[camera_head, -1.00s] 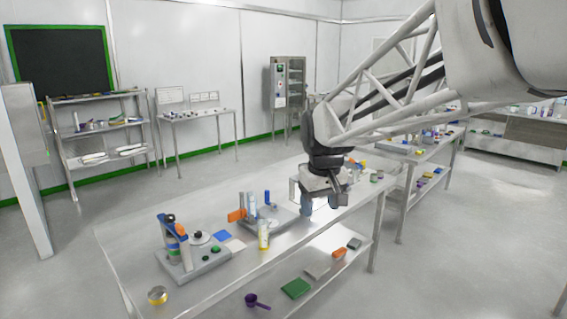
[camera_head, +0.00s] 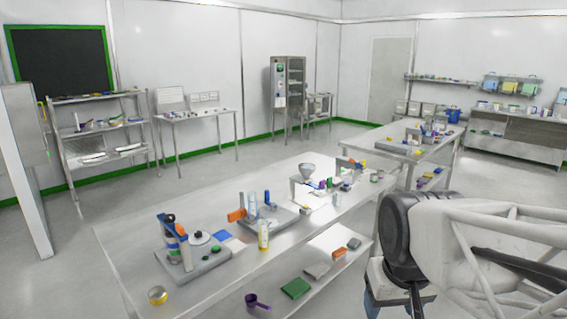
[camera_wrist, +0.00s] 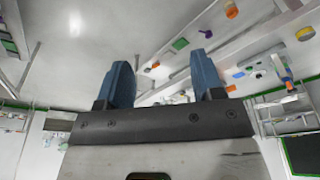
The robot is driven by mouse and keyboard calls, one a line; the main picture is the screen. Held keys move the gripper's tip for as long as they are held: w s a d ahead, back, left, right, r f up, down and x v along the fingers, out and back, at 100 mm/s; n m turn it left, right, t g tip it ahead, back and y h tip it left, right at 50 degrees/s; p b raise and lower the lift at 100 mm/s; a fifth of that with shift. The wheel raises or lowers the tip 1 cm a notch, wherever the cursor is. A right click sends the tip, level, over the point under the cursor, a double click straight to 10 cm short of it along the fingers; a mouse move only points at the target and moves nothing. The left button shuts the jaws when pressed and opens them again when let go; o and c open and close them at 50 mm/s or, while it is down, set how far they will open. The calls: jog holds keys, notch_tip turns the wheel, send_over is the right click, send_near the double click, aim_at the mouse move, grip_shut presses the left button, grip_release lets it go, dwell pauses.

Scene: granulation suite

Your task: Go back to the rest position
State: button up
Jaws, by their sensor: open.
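My gripper (camera_wrist: 166,85) shows in the wrist view with its two blue fingers apart and nothing between them. In the head view, part of my gripper (camera_head: 392,300) hangs low at the bottom right, beside the right front of the long steel table (camera_head: 130,237). Its fingertips are cut off or hidden at the bottom edge there. The gripper is clear of the tabletop and holds nothing.
The table carries a grey device with blue and green parts (camera_head: 190,262), a yellow-labelled bottle (camera_head: 263,236) and a funnel (camera_head: 307,171). A green block (camera_head: 296,288) and purple scoop (camera_head: 254,301) lie on its lower shelf. Floor (camera_head: 230,178) behind the table is open.

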jog(key=shift+m, duration=0.3)
jog(key=s, duration=0.1)
jog(key=s+f, duration=0.1)
jog(key=s, duration=0.1)
jog(key=s+d+f, duration=0.1)
jog(key=shift+s+f, duration=0.15)
